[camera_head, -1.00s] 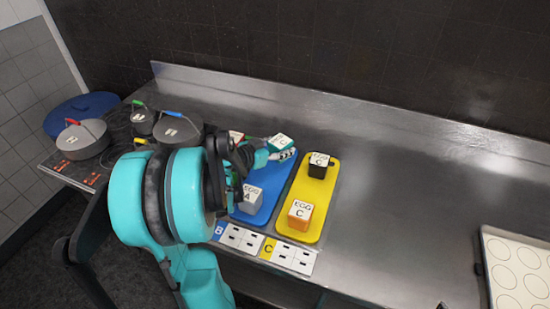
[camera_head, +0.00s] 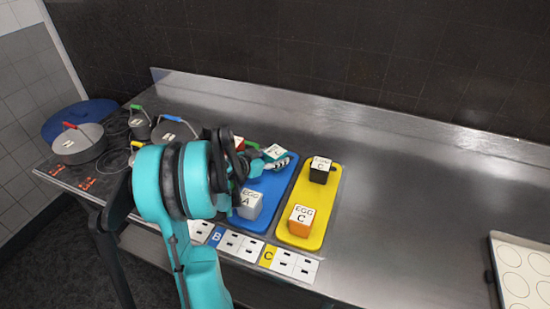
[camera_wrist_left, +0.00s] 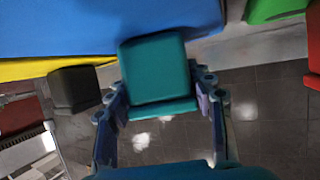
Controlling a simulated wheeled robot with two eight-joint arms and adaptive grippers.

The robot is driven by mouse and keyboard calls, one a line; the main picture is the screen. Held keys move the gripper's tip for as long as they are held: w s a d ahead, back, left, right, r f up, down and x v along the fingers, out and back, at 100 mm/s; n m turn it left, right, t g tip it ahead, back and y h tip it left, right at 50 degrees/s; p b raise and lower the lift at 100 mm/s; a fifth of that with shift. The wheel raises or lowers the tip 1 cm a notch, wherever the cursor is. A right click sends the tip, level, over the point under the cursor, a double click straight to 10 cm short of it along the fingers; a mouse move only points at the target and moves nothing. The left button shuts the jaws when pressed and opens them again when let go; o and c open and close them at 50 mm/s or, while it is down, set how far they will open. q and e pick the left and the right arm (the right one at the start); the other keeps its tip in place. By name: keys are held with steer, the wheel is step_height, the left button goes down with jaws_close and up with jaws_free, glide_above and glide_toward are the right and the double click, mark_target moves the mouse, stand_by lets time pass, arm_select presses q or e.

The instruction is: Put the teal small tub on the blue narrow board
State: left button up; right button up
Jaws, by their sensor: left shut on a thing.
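The teal small tub (camera_head: 276,152) has a white label with a "C" on top and is at the far end of the blue narrow board (camera_head: 271,203). My left gripper (camera_head: 274,164) is shut on it. In the left wrist view the teal tub (camera_wrist_left: 156,70) sits between the two fingers (camera_wrist_left: 160,107), with the blue board (camera_wrist_left: 70,25) right beside and behind it. I cannot tell whether the tub touches the board. My left arm hides part of the board's left side. My right gripper is not in view.
A grey tub (camera_head: 249,203) stands on the blue board's near part. The yellow board (camera_head: 298,192) to the right holds a black tub (camera_head: 320,171) and an orange tub (camera_head: 301,221). Pots (camera_head: 78,144) stand at left.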

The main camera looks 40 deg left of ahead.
mark_target(269, 159)
arm_select(q)
steer(key=o, duration=1.3)
steer(key=shift+f, duration=0.1)
steer(key=shift+r, duration=0.2)
steer(key=p+v, duration=0.2)
steer(key=v, duration=0.4)
steer(key=shift+s+r, duration=0.15)
steer(key=shift+r, duration=0.05)
steer(key=shift+s+r+p, duration=0.1)
steer(key=shift+s+p, duration=0.2)
steer(key=shift+s, duration=0.2)
steer(key=shift+r, duration=0.1)
